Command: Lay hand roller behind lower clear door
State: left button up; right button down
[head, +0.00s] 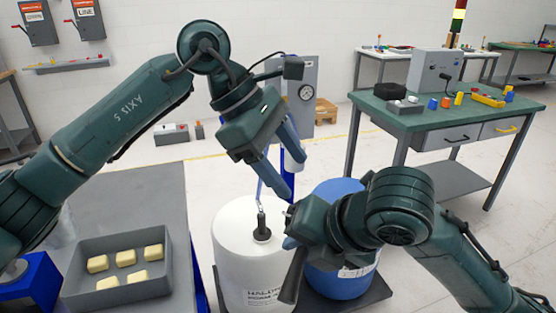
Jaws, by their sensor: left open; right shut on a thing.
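My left gripper (293,180) is open and empty, above and behind the white drum, with its fingers pointing down and right. My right gripper (288,262) is lower, in front of the white and blue drums. A dark tapered bar (293,276) hangs down at it, and it is shut on this thing as far as I can see. Whether the bar is part of the hand roller I cannot tell; my own wrist hides much of it. No clear door can be made out in the head view.
A white drum (240,265) with a black fitting (261,230) on top stands beside a blue drum (338,198). A grey tray (82,255) of yellowish blocks lies on the grey table (130,195) at left. A green workbench (440,128) stands at right. Open floor lies behind.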

pick_arm(q)
jog(key=shift+t+y, duration=0.4)
jog(key=shift+y, duration=0.4)
jog(key=x, duration=1)
jog(key=shift+w+a+f, duration=0.25)
jog(key=shift+w+f, duration=0.05)
jog(key=shift+f, duration=0.2)
jog(key=shift+d+f, duration=0.25)
jog(key=shift+f, duration=0.2)
pick_arm(e)
jog(key=shift+a+r, duration=0.1)
pick_arm(q)
jog(key=shift+s, duration=0.1)
jog(key=shift+r, duration=0.2)
jog(key=c, duration=1.1)
pick_arm(e)
jog(key=shift+s+a, duration=0.1)
pick_arm(q)
jog(key=shift+c, duration=0.8)
pick_arm(e)
jog(key=c, duration=1.7)
grip_release()
jog(key=shift+c, duration=0.2)
pick_arm(q)
jog(key=shift+f, duration=0.1)
pick_arm(e)
jog(key=o, duration=0.5)
jog(key=shift+c, duration=0.2)
